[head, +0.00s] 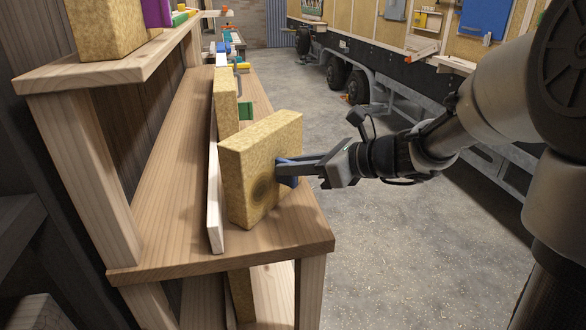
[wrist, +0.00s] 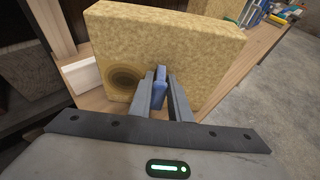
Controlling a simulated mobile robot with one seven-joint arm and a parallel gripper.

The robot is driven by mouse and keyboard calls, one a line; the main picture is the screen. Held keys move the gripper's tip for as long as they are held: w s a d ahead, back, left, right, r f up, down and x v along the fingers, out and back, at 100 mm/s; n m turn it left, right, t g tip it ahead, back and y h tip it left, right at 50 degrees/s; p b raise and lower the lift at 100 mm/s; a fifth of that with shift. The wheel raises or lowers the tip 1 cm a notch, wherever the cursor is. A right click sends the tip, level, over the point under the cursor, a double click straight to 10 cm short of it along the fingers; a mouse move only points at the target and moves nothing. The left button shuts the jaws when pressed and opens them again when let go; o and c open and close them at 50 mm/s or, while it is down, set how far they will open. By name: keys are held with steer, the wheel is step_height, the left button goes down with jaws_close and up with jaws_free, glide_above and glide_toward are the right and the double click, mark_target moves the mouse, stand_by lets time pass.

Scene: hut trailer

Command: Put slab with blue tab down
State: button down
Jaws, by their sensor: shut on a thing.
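The slab with the blue tab (head: 262,165) is a thick, yellow-brown, fibrous block with a dark round mark on its near face. It stands on edge at the near end of the wooden shelf (head: 285,240), slightly tilted. I cannot tell whether its lower edge fully rests on the wood. My gripper (head: 290,170) comes from the right and is shut on the blue tab (wrist: 160,90), which sticks out of the slab's face. In the wrist view the slab (wrist: 190,50) fills the top middle, and its lower edge is partly hidden by my fingers.
A white upright board (head: 215,195) stands just left of the slab. Another yellowish slab (head: 226,95) and a green piece (head: 246,110) stand behind it. A higher shelf (head: 100,72) holds another block (head: 105,25). The shelf's left part is bare; open floor (head: 400,250) lies right.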

steer(key=shift+r, duration=0.1)
steer(key=c, duration=1.6)
jaws_free()
steer(key=shift+c, duration=0.2)
steer(key=shift+r, duration=0.15)
steer(key=p+v, duration=0.3)
steer(key=v, duration=0.9)
